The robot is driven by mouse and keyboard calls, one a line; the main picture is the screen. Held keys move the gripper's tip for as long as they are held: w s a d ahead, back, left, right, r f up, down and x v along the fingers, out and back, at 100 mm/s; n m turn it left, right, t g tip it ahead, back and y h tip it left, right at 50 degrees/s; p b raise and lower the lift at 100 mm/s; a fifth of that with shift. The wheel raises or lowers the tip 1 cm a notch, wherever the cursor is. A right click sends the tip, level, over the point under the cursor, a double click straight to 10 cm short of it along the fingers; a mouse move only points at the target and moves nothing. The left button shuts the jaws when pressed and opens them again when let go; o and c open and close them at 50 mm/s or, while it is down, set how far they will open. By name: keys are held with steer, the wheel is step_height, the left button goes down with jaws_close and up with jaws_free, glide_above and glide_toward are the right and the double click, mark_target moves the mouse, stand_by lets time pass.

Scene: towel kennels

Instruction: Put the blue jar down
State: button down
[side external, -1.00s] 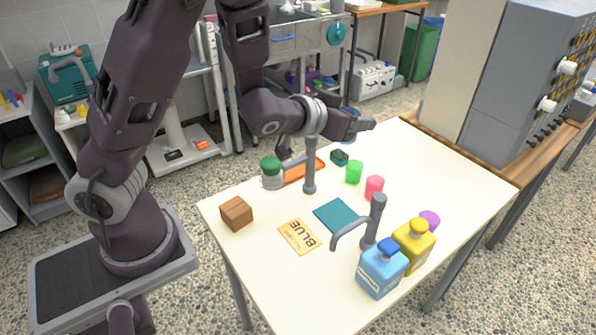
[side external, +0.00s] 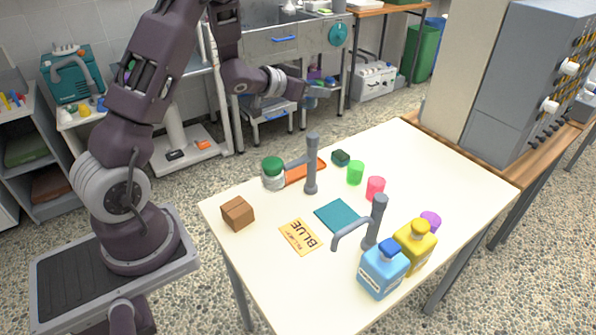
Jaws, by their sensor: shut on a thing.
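My gripper (side external: 312,92) is raised beyond the far left edge of the table, in front of the steel sink unit. It is shut on a small bluish thing, which I take to be the blue jar; the wrist hides most of it and its shape is unclear. It is clear of the table. A card reading "BLUE" (side external: 300,236) lies flat near the table's front left. A teal square mat (side external: 338,217) lies to the right of it, with nothing on it.
On the white table (side external: 440,180) stand a green-lidded jar (side external: 273,175), a brown block (side external: 237,213), a grey post (side external: 311,170), a grey hooked post (side external: 374,222), green (side external: 355,173) and red (side external: 375,188) cups, and blue (side external: 382,270) and yellow (side external: 415,245) bottles. The right side is clear.

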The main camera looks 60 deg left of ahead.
step_height(320, 180, down, 21)
steer(key=shift+r, duration=0.15)
stand_by(0.4)
steer(key=c, duration=0.8)
jaws_free()
steer(key=shift+o, duration=0.2)
